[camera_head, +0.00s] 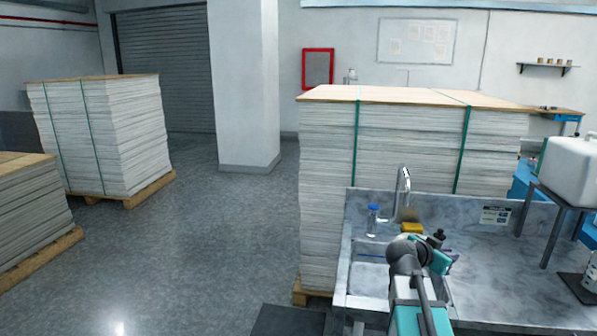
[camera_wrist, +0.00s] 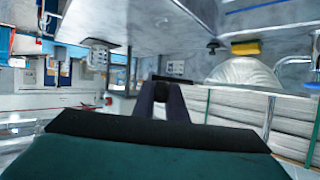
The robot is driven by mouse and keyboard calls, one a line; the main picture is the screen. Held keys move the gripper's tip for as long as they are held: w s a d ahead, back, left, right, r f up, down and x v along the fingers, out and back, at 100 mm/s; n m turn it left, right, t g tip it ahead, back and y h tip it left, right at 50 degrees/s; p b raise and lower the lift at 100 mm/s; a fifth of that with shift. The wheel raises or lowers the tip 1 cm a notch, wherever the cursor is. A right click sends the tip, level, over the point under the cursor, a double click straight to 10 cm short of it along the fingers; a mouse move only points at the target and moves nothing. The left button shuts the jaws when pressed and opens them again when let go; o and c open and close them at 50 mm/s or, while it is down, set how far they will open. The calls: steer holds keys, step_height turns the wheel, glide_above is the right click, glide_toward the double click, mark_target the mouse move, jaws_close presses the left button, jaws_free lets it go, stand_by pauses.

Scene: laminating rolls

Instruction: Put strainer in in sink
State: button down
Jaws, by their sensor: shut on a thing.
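In the wrist view, which looks upside down, my gripper (camera_wrist: 163,88) is shut on a dark handle. A pale, ribbed, bowl-shaped strainer (camera_wrist: 243,73) extends to the right from it, rounded side towards the counter. In the head view my gripper (camera_head: 442,258) is above the right side of the metal sink (camera_head: 366,301). The strainer cannot be made out there; my arm covers that spot and part of the basin. I cannot tell how high the strainer is above the sink.
A tall faucet (camera_head: 404,190), a blue-capped bottle (camera_head: 373,220) and a yellow sponge (camera_head: 411,228) stand at the sink's back. Bare counter (camera_head: 497,262) lies to the right, with a white canister (camera_head: 572,168) on a stand. A strapped stack of sheets (camera_head: 410,138) rises behind.

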steer(key=w+a+r+n+t+y, duration=0.2)
steer(key=w+a+n+y, duration=0.1)
steer(key=a, duration=0.7)
steer(key=w+a+r+n+t+y, duration=0.1)
steer(key=a+n+y, duration=0.4)
steer(key=a, duration=0.5)
steer(key=w+a+r+n+t+y, duration=0.2)
steer(key=w+a+n+t+y, duration=0.2)
steer(key=a, duration=0.6)
steer(key=shift+w+r, duration=0.35)
steer(key=shift+w, duration=0.6)
steer(key=shift+a, duration=0.2)
